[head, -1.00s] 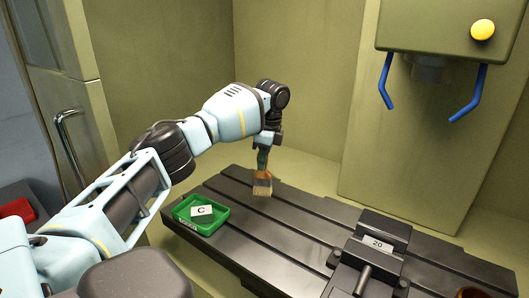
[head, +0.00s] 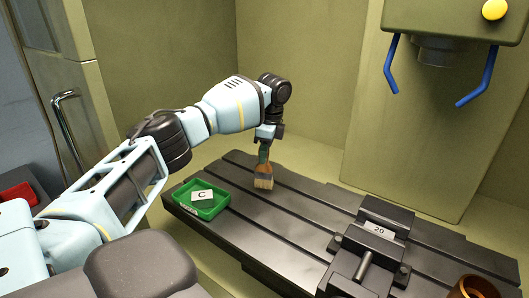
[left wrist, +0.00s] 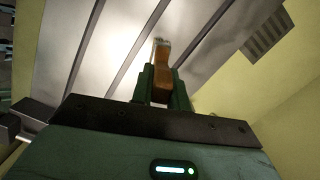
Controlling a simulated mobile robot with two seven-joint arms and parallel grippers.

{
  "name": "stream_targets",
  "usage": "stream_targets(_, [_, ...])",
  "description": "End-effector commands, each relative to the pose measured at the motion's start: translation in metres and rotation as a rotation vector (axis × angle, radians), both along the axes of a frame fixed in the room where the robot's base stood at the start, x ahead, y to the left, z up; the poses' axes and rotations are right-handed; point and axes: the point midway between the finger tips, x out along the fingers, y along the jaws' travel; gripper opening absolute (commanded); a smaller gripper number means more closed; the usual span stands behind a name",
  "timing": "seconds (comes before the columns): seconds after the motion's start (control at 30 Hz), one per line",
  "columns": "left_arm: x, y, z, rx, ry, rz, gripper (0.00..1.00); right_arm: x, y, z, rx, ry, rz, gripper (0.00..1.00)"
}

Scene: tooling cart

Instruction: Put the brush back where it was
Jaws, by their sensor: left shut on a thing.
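The brush (head: 264,178) has a wooden and green handle and pale bristles that point down. My left gripper (head: 265,146) is shut on its handle. The brush hangs upright over the far left part of the slotted machine table (head: 300,207), right of the green tray. I cannot tell whether the bristles touch the table. In the left wrist view the brush's brown part (left wrist: 163,70) shows between the gripper's green fingers (left wrist: 162,85), with the slotted table behind. My right gripper is not in view.
A green tray (head: 222,211) holding a card marked C (head: 202,195) stands on the table's left end. A black vise (head: 368,245) marked 20 stands at right. A brown ring-shaped thing (head: 478,287) is at lower right. A machine head (head: 450,22) with blue handles hangs above.

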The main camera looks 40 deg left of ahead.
Motion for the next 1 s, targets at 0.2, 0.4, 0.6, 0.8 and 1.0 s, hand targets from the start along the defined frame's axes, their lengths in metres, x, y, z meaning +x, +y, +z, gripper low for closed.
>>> stream_targets(0.2, [0.000,0.000,-0.004,0.000,0.000,0.000,0.00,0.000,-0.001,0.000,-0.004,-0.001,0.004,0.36])
stream_targets(0.4, [0.000,0.000,-0.007,0.000,0.000,0.000,0.00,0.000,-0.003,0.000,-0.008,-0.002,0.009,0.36])
stream_targets(0.6, [0.000,0.000,-0.011,0.000,0.000,-0.001,0.00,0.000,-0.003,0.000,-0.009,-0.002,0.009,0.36])
stream_targets(0.8, [0.000,0.000,-0.012,0.000,0.000,-0.001,0.30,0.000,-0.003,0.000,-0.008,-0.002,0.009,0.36])
stream_targets(1.0, [0.000,0.000,-0.012,0.000,0.000,-0.001,0.42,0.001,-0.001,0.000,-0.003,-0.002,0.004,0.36])
